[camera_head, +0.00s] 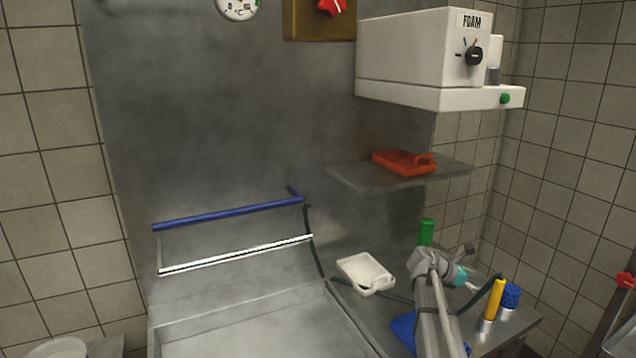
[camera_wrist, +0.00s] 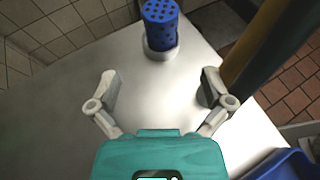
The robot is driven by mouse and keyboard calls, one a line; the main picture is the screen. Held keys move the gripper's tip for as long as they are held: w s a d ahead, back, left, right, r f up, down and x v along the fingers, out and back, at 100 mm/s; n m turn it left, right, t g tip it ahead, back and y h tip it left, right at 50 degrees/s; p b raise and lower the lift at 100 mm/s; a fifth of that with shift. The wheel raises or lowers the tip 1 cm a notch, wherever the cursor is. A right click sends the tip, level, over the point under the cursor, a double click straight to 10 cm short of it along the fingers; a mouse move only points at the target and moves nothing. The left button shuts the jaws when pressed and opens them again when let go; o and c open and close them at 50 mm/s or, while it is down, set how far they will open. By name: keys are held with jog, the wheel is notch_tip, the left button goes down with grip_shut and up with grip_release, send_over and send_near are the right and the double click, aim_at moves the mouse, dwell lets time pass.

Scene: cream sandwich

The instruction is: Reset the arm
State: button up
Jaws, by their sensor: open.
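My gripper (camera_wrist: 160,88) is open and empty in the wrist view, with its two grey fingers spread wide over a bare metal counter (camera_wrist: 60,115). A blue perforated cylinder (camera_wrist: 160,22) in a metal holder stands beyond the fingertips, apart from them. In the head view my arm reaches up from the bottom right, and the teal part of my gripper (camera_head: 464,277) shows just right of the wrist.
A yellow cylinder (camera_head: 495,300) and the blue cylinder (camera_head: 511,295) stand right of my arm. A green cylinder (camera_head: 426,232) stands behind it. A white tray (camera_head: 366,274) lies to the left. A shelf (camera_head: 370,181) with a red tray (camera_head: 404,161) hangs above, below the white FOAM machine (camera_head: 410,60).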

notch_tip(320, 180, up, 9)
jog(key=p, duration=0.8)
jog(key=shift+r+p, duration=0.15)
jog(key=shift+p, duration=0.15)
jog(key=shift+r, duration=0.1)
